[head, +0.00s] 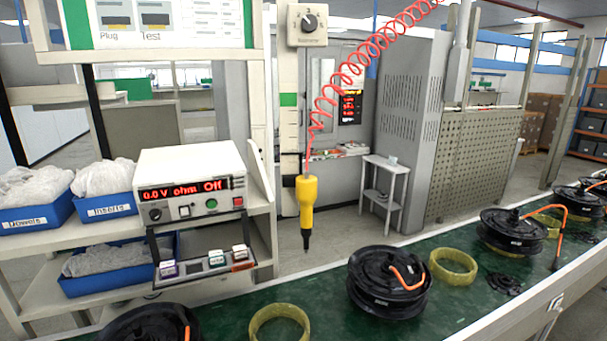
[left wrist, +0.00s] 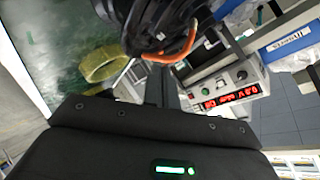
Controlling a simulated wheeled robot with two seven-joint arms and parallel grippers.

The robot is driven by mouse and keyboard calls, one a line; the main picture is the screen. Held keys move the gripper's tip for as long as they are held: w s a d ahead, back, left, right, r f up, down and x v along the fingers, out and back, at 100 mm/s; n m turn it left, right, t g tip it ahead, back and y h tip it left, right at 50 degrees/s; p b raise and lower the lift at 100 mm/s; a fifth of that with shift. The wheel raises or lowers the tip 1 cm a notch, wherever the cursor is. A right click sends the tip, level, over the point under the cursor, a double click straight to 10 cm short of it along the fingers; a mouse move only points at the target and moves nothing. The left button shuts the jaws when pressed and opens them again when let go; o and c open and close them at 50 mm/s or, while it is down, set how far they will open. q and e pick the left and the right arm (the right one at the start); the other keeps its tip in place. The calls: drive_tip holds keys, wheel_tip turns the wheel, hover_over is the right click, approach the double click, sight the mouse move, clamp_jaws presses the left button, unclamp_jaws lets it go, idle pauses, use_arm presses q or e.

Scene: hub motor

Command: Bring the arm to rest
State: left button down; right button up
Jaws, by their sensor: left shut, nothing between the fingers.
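My left gripper (left wrist: 162,86) shows in the left wrist view as a dark body along the bottom with narrow shut fingers reaching up from it. Nothing is held between them. A black hub motor (left wrist: 150,22) with an orange cable lies beyond the fingertips; I cannot tell the gap between them. Neither of my arms shows in the head view, and my right gripper is in no view.
Black hub motors (head: 388,284) and yellow rings (head: 453,267) sit on the green conveyor (head: 330,296). A tester box (head: 190,183) stands on the shelf beside blue bins (head: 105,205). A yellow tool (head: 306,204) hangs from a red coiled cord.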

use_arm(q)
drive_tip(key=s+d+f+n+g+h, duration=0.1)
drive_tip(key=s+d+f+n+g, duration=0.35)
drive_tip(key=s+d, duration=0.4)
drive_tip(key=s+d+f+n+g, duration=0.3)
drive_tip(key=s+d+f+g, duration=0.15)
drive_tip(key=s, duration=0.65)
wheel_tip(320, 180, down, 31)
drive_tip(key=s+g+b, duration=0.1)
drive_tip(key=s+b, duration=0.1)
drive_tip(key=b, duration=0.4)
drive_tip(key=s+a+f+b, duration=0.1)
drive_tip(key=s+f+b, duration=0.1)
drive_tip(key=s+f, duration=0.6)
drive_tip(key=s+a+f+g+b, duration=0.1)
drive_tip(key=s+f+b, duration=0.1)
drive_tip(key=s+f, duration=0.6)
wheel_tip(320, 180, down, 5)
drive_tip(key=shift+f, duration=0.2)
